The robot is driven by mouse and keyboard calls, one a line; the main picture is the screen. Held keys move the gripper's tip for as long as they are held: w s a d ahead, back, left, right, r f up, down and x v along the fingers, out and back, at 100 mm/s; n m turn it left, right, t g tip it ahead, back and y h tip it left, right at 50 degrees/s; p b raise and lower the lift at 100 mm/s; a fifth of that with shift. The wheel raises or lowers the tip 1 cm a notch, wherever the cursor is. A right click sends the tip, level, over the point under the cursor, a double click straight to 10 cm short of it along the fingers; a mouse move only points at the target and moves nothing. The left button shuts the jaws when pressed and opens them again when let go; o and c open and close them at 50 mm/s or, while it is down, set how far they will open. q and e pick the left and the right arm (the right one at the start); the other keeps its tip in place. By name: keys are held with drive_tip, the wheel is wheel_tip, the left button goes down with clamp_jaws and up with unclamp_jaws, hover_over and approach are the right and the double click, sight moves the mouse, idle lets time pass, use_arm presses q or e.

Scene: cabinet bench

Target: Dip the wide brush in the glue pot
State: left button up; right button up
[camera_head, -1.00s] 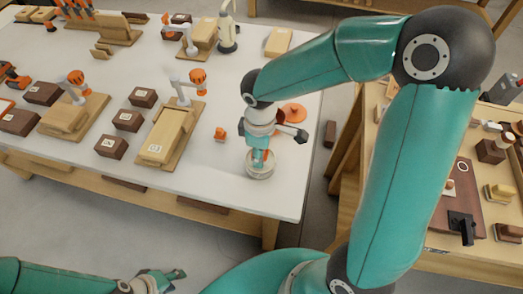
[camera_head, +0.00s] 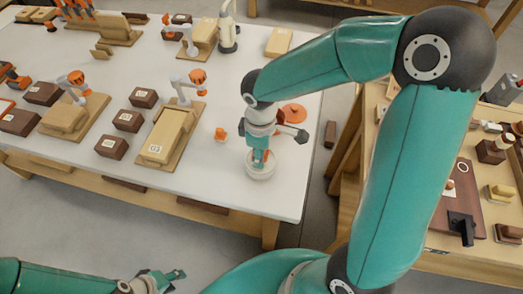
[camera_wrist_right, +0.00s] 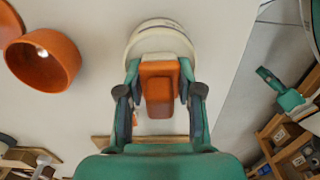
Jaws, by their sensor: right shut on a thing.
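The glue pot (camera_head: 261,171) is a round pale pot near the front right corner of the white table. It also shows at the top of the right wrist view (camera_wrist_right: 140,38). My right gripper (camera_head: 259,156) points down at the pot and is shut on the orange handle of the wide brush (camera_wrist_right: 158,85). The handle sits between both fingers in the wrist view. The bristles are hidden, so I cannot tell how deep they reach. My left gripper (camera_head: 168,279) is at the bottom left, away from the table; its jaw opening is unclear.
An orange round container (camera_wrist_right: 45,60) stands beside the pot in the wrist view. A small orange object (camera_head: 220,134) lies left of the pot. A wooden fixture (camera_head: 165,138) and dark blocks (camera_head: 111,146) stand further left. A second bench is at the right.

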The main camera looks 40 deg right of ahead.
drive_tip(key=shift+r+p, duration=2.5)
drive_tip(key=shift+r, duration=0.95)
drive_tip(key=shift+f, duration=0.1)
